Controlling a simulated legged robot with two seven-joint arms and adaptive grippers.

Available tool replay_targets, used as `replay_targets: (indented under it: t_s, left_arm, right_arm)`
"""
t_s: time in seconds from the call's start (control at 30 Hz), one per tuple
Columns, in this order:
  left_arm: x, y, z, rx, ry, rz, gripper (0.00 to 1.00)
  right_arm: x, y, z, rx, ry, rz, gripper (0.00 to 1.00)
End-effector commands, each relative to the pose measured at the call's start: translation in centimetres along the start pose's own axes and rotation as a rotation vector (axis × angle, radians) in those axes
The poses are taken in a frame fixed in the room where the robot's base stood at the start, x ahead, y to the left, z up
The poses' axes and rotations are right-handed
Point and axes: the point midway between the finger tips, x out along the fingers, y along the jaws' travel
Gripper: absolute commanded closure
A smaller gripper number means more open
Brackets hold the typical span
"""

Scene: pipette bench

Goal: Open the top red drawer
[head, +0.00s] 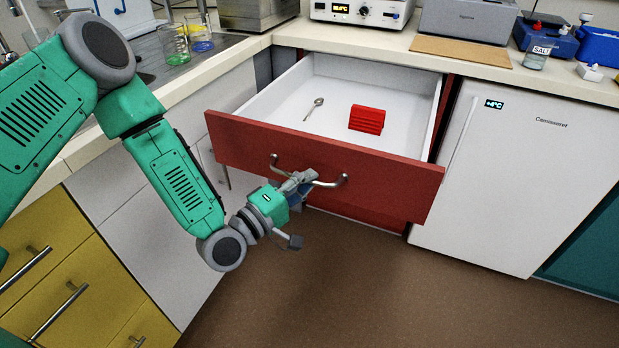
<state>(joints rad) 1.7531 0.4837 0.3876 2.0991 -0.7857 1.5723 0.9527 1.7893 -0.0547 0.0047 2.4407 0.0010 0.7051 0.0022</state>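The top red drawer (352,168) is pulled well out from under the counter, and its white inside shows. A metal spoon (314,109) and a red ridged block (366,119) lie on its floor. The drawer's curved metal handle (334,183) is on the red front. My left gripper (303,180) is at the handle, its fingers around or against the bar near the middle. The fingers are small here, and I cannot tell whether they are closed on the bar. My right gripper is not in view.
A white fridge (518,180) stands to the right of the drawer. White cabinets and yellow drawers (58,285) are at the left. Beakers (175,45), instruments and a salt jar (537,57) stand on the counter. The brown floor (400,290) in front is clear.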

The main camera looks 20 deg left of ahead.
Motion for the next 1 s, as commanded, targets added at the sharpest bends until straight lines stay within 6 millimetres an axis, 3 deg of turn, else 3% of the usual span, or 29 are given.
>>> replay_targets:
  t_s: [0.03,0.1,0.13,0.43,0.57,1.0]
  left_arm:
    - [-0.3,-0.6,-0.1,0.002,0.002,-0.017,1.0]
    - [-0.3,-0.6,-0.1,0.002,0.002,-0.017,0.75]
    - [-0.2,-0.6,-0.1,0.002,0.002,-0.016,0.7]
    - [-0.2,-0.2,0.0,0.001,0.001,-0.006,0.7]
    - [-1.2,-0.2,-0.1,0.001,0.003,-0.006,0.7]
    - [-9.8,-0.4,-0.2,-0.002,0.003,-0.011,0.7]
  right_arm:
    - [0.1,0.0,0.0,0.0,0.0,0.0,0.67]
    - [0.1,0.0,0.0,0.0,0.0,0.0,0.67]
    - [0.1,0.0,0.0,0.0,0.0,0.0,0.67]
    - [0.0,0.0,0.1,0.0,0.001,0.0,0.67]
    - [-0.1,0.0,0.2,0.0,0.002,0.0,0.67]
    - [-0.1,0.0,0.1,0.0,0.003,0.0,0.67]
